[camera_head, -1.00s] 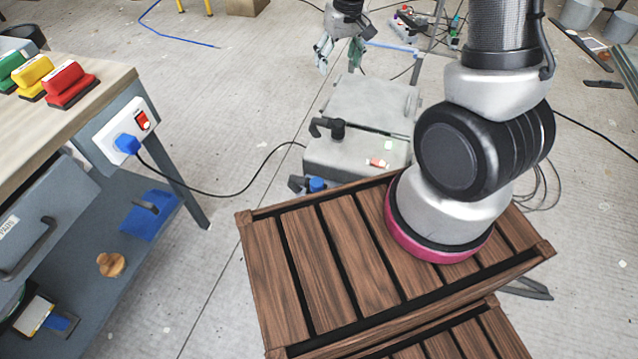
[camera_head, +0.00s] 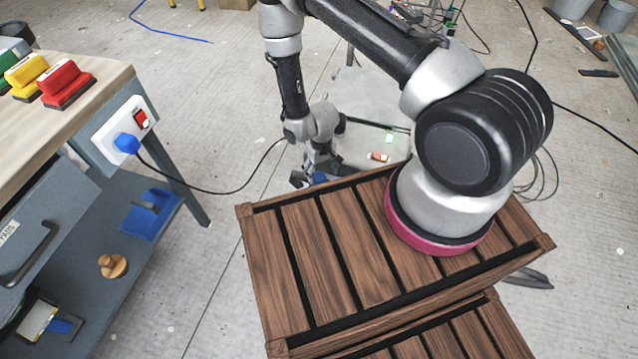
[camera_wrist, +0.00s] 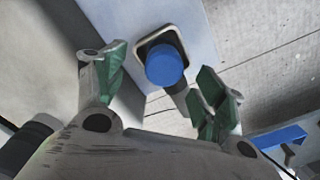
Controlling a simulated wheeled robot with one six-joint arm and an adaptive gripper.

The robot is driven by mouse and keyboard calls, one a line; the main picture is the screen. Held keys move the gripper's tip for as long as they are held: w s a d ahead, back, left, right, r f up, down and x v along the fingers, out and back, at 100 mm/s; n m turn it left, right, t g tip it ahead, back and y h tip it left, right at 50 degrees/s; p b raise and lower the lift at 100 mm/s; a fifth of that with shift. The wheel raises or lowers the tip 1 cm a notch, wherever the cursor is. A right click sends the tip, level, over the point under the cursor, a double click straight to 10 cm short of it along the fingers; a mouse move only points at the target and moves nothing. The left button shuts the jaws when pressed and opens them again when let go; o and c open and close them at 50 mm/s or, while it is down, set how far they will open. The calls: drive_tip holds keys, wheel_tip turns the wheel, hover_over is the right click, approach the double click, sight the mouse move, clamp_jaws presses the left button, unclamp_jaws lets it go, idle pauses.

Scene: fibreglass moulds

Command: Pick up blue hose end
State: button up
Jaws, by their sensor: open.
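The blue hose end (camera_wrist: 165,64) is a round blue cap in the wrist view, seen nearly end-on against a square dark-rimmed fitting on a pale panel. A grey stem shows below it. In the head view a blue patch of it (camera_head: 320,178) shows just beyond the far edge of the wooden crate, mostly covered by my gripper. My gripper (camera_head: 322,162) points down there. In the wrist view my gripper (camera_wrist: 162,84) is open, with one green-padded finger on each side of the cap. I see gaps between cap and fingers, and nothing is held.
The slatted wooden crate (camera_head: 310,270) lies close in front of my gripper. A pale grey machine (camera_head: 365,95) stands behind it. A workbench (camera_head: 60,115) is at left, with a black cable (camera_head: 215,191) running from its socket. Another blue piece (camera_wrist: 280,138) lies at right in the wrist view.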

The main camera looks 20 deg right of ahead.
sight(319, 177)
drive_tip(key=f, duration=0.4)
drive_tip(key=shift+a+f, duration=0.3)
drive_tip(key=shift+c, duration=0.5)
drive_tip(key=c, duration=1.1)
drive_tip(key=shift+r, duration=0.15)
wheel_tip(319, 177, up, 10)
drive_tip(key=shift+f, duration=0.1)
